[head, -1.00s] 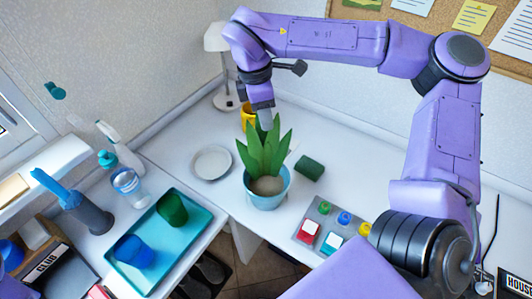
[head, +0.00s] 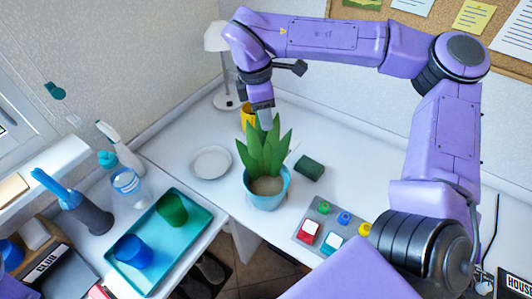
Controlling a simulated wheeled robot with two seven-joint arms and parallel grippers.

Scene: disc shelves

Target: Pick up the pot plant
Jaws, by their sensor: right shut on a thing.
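The pot plant (head: 267,196) has upright pointed green leaves in a light blue pot. It stands upright on the white desk, near its front corner. My right gripper (head: 264,117) comes down from above at the back of the plant and is shut on it. The leaves hide the fingertips, so the exact place of the grip cannot be seen. I cannot tell any gap between pot and desk. My left gripper is not in view.
A yellow mug (head: 247,115) and a white lamp (head: 217,38) stand behind. A grey tray (head: 306,238) with small coloured items is at right, a teal tray (head: 147,273) with cups at left.

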